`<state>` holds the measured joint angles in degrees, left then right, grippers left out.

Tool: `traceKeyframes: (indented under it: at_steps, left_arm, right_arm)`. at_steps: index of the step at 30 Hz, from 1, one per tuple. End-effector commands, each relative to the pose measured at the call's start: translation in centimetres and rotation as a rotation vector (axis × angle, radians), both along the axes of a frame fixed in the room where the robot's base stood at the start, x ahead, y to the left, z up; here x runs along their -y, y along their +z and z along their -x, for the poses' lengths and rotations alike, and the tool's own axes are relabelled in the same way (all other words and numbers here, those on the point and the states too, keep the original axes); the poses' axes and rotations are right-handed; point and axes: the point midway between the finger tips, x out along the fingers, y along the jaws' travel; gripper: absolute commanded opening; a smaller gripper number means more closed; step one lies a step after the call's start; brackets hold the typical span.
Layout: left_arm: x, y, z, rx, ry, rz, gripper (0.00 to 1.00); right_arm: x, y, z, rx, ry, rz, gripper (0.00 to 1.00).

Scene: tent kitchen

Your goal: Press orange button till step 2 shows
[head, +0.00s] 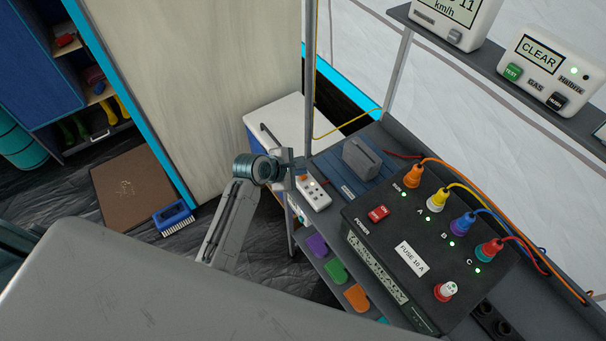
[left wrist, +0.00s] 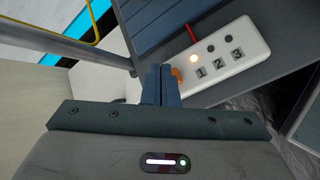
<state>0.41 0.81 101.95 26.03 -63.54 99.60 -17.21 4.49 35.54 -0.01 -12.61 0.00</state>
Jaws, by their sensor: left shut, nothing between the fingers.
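The white step box (head: 318,197) lies on the grey shelf at the left end of the bench; it also shows in the left wrist view (left wrist: 240,56). It carries the labels 1, 2 and 3 with a lamp above each. The lamp (left wrist: 193,58) above 1 glows; the lamps above 2 and 3 are dark. The orange button (left wrist: 177,75) is at the box's near left end, partly hidden by my fingers. My left gripper (head: 296,171) is shut and empty, its fingertips (left wrist: 160,68) right beside the button. I cannot tell whether they touch it. My right gripper is not in view.
A black power box (head: 420,250) with coloured plugs and cables stands right of the step box. A blue unit (head: 350,172) with a grey block lies behind it. A metal pole (head: 310,60) rises just behind my left gripper. Coloured tabs (head: 335,271) hang below the bench.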

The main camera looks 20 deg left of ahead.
Motion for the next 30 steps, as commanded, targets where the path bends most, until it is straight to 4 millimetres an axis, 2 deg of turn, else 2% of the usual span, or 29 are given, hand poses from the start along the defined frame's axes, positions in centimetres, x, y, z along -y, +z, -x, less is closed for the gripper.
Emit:
traceKeyframes:
  at_steps: [3,30]
  left_arm:
    - [0.01,-0.32,0.04,-0.002,0.0,0.001,0.0]
    - [0.01,-1.06,0.04,-0.002,-0.001,-0.001,0.0]
  right_arm:
    - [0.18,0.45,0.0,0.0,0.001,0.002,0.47]
    - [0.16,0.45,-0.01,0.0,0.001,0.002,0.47]
